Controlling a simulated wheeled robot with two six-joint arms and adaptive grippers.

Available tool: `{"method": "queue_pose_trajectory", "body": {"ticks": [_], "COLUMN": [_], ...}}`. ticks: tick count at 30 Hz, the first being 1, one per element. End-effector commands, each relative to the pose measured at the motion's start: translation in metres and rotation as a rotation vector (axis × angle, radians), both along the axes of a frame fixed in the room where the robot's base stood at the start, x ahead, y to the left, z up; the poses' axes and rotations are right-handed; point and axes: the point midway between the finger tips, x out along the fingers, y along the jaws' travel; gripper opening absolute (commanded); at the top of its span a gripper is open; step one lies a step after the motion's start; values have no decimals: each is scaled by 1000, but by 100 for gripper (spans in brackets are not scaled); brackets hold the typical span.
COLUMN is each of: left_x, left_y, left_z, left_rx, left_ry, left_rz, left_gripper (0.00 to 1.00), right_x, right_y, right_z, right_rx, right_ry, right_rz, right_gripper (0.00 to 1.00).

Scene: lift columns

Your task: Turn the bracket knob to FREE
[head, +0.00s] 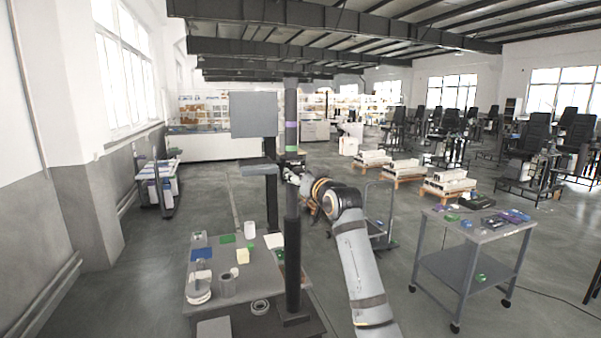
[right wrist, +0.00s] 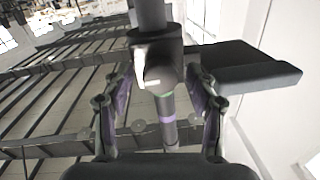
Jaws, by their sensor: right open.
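A dark upright lift column (head: 291,225) stands in the middle of the head view, with purple and green bands on its upper part. A bracket (head: 258,162) on it reaches out to the left below the bands. My right gripper (head: 291,174) is at the bracket's height, close to the column. In the right wrist view the bracket's collar (right wrist: 160,40) is around the column, with a pale, rounded knob-like part (right wrist: 155,72) facing me. My right gripper (right wrist: 158,88) is open, its fingers on either side of that part with gaps visible. I cannot read any marking. My left gripper is not in view.
A grey square panel (head: 253,114) stands behind the bracket. A workbench (head: 235,287) with cups, a roll and small blocks is at the lower left. A wheeled cart (head: 447,262) with small parts stands at the right.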

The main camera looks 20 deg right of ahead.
Motion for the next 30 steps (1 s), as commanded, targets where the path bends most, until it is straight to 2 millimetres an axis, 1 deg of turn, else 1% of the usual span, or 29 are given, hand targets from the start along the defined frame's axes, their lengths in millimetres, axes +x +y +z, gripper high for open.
{"method": "queue_pose_trajectory", "body": {"ticks": [3,15,23,30], "left_x": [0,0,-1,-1], "left_y": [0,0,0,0], "left_z": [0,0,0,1], "left_rx": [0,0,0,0], "left_ry": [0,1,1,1], "left_rz": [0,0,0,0], "left_gripper": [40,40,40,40], "right_x": [0,0,0,0], "right_y": [0,0,0,0], "right_z": [0,0,0,1], "right_rx": [0,0,-28,-157], "right_ry": [0,0,-1,-6], "right_rz": [0,0,0,1], "right_gripper": [57,3,3,3]}}
